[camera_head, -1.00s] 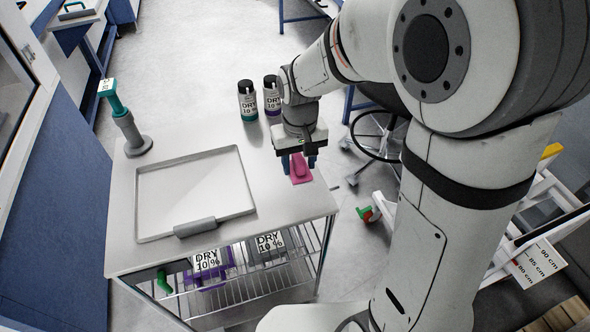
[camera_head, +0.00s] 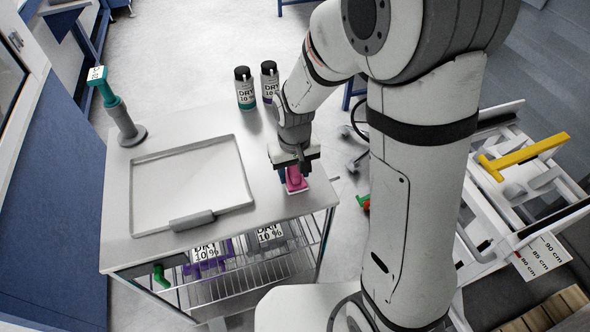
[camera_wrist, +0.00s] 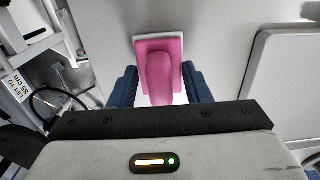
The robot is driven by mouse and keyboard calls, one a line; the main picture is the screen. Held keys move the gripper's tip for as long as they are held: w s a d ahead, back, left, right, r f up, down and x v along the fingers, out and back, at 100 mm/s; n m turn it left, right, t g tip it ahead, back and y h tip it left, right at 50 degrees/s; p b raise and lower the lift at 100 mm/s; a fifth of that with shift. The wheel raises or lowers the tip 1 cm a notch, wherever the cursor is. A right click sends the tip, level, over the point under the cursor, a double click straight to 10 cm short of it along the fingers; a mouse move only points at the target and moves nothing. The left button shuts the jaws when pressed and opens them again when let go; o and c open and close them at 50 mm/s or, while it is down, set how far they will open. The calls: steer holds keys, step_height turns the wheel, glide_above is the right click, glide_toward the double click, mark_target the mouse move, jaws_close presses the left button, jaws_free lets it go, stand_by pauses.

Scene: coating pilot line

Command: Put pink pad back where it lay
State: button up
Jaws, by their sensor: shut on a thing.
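The pink pad (camera_head: 296,184) is at the right end of the grey table top (camera_head: 240,222), near its front right corner. In the wrist view the pad (camera_wrist: 172,45) has a raised pink grip, and a white border shows around its base. My gripper (camera_head: 292,176) is above the pad with its blue fingers on either side of the grip. I cannot tell whether the pad touches the table.
A shallow grey tray (camera_head: 135,190) lies left of the pad. Two bottles, one teal-labelled (camera_head: 246,90) and one dark (camera_head: 269,82), stand behind. A teal-handled tool (camera_head: 121,118) stands at the left. Labelled boxes (camera_head: 270,236) sit on the wire shelf below. A white cart (camera_head: 480,230) stands right.

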mark_target(294, 169)
steer(key=o, duration=0.6)
steer(key=shift+f, duration=0.15)
steer(key=o, duration=0.4)
steer(key=shift+o, duration=0.2)
step_height(294, 169, up, 12)
steer(key=r, duration=0.1)
steer(key=s+d+r+m+t, duration=0.2)
steer(key=s+d+r+m, duration=0.1)
steer(key=s+d, duration=0.9)
steer(key=shift+s+d+r+t, duration=0.25)
steer(key=shift+d+r+t, duration=0.15)
steer(key=shift+r, duration=0.2)
